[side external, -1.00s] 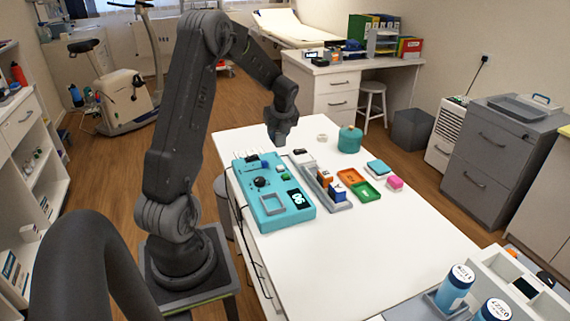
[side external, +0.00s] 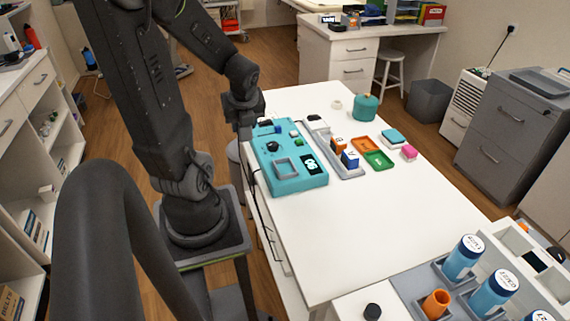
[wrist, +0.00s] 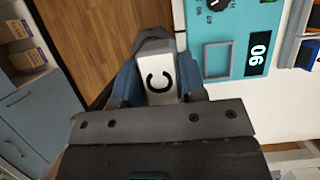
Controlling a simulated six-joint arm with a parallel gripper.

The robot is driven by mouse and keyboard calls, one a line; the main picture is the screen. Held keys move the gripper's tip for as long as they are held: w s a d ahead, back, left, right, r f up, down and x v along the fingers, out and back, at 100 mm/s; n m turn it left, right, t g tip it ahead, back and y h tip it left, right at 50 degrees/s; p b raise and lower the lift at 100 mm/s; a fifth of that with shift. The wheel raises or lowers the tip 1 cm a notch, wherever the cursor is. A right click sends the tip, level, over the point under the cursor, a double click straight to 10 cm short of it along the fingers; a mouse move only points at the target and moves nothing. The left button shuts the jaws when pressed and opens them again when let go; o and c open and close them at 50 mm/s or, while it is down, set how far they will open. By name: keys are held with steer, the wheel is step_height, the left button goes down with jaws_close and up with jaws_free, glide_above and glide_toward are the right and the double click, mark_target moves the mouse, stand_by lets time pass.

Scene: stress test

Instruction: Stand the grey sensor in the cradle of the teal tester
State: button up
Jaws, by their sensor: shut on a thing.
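The teal tester (side external: 283,186) lies flat at the left edge of the white table, with a dark knob and a numbered black display. A square grey frame (wrist: 205,61), which looks like the cradle, stands empty on its top and also shows in the side view (side external: 277,170). My gripper (side external: 245,122) is by the tester's far left corner, left of the frame. In the wrist view my gripper (wrist: 160,80) is shut on the light grey sensor (wrist: 156,98), marked with a black C, between blue pads. In the side view the sensor cannot be made out.
A grey tray (side external: 351,175) with an orange block (side external: 338,146) and a blue block (side external: 350,159) stands right of the tester.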

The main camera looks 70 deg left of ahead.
steer(key=w+d+f, duration=0.1)
steer(key=w+f, duration=0.1)
steer(key=w, duration=0.1)
steer(key=w+d+f, duration=0.2)
steer(key=w, duration=0.1)
steer(key=w+d+f, duration=0.1)
steer(key=w+f, duration=0.1)
steer(key=w, duration=0.1)
steer(key=shift+w+d+f, duration=0.2)
steer(key=shift+w+d, duration=0.1)
steer(key=shift+f, duration=2)
steer(key=shift+f, duration=0.1)
steer(key=o, duration=1)
steer(key=shift+c, duration=0.2)
steer(key=v, duration=1.1)
steer(key=s+d+r+n+t+h, duration=0.2)
steer(key=d+r+n, duration=0.4)
steer(key=d+n, duration=0.2)
steer(key=s+d+r+n+t+h, duration=0.2)
steer(key=d+r+n, duration=0.4)
steer(key=d+n, duration=0.3)
steer(key=shift+s+r+n+t, duration=0.35)
steer(key=shift+n+t, duration=0.15)
steer(key=shift+t, duration=0.3)
